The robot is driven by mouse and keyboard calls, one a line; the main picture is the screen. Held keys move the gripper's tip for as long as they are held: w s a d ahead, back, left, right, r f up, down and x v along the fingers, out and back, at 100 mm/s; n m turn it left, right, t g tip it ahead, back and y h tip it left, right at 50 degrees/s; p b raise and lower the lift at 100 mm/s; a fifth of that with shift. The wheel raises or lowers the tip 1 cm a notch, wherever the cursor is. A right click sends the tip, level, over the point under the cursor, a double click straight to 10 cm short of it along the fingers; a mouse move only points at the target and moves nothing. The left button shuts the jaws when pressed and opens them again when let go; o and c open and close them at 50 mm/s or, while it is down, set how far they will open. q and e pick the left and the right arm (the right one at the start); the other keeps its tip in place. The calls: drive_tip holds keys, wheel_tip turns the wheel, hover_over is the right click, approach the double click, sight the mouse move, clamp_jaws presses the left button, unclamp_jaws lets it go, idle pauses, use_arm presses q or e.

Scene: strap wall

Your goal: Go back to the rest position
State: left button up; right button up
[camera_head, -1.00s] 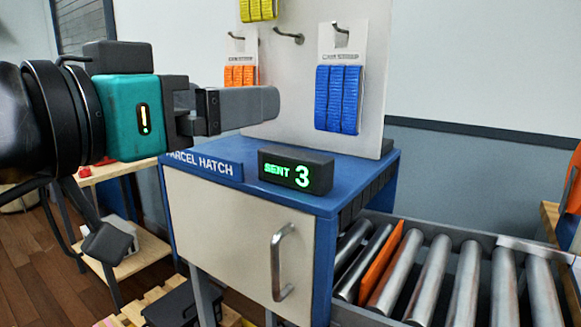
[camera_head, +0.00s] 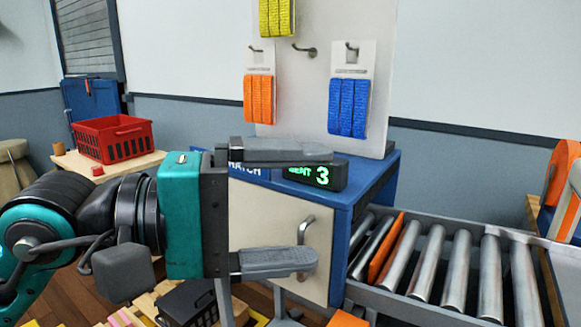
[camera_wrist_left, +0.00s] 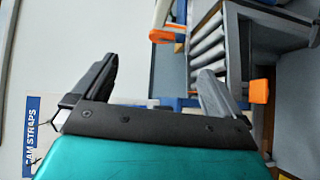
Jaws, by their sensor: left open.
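My left gripper (camera_head: 290,207) is in front of the blue-topped parcel hatch cabinet (camera_head: 365,185) in the head view. Its two grey fingers are spread wide, one above the other, with nothing between them. The fingers also show apart and empty in the left wrist view (camera_wrist_left: 155,85). The lower finger overlaps the hatch handle (camera_head: 304,226) in the picture; I cannot tell whether it touches. My right gripper is not in view.
Orange straps (camera_head: 257,99), blue straps (camera_head: 348,107) and yellow straps (camera_head: 277,17) hang on the white panel. A roller conveyor (camera_head: 430,265) with an orange divider runs right of the hatch. A red crate (camera_head: 112,140) stands on a wooden table at left.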

use_arm(q)
drive_tip(key=w+a+f+m+t+p, duration=0.3)
drive_tip(key=m+t, duration=0.4)
drive_tip(key=m, duration=1)
drive_tip(key=w+a+f+m+t+p, duration=0.25)
drive_tip(key=w+a+m+t, duration=0.35)
drive_tip(key=m, duration=1.2)
drive_tip(key=a+f+n+t+y, duration=0.2)
drive_tip(key=a+f+n+y, duration=0.2)
drive_tip(key=f+n+y, duration=0.8)
drive_tip(key=s+a+f+n+g+y+p, duration=0.1)
drive_tip(key=s+f+n+g, duration=0.3)
drive_tip(key=f+n, duration=0.5)
drive_tip(key=s+a+f+n+g+y+p, duration=0.1)
drive_tip(key=s+a+f+n+g, duration=0.3)
drive_tip(key=s+f+n, duration=0.4)
wheel_tip(320, 180, down, 5)
drive_tip(key=shift+s+r+n+y+p, duration=0.15)
drive_tip(key=shift+s+n+y+p, duration=0.15)
drive_tip(key=shift+s+n+p, duration=0.2)
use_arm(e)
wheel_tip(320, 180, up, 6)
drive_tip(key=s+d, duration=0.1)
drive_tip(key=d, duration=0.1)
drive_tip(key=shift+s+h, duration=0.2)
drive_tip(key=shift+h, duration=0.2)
use_arm(q)
drive_tip(key=shift+d, duration=0.1)
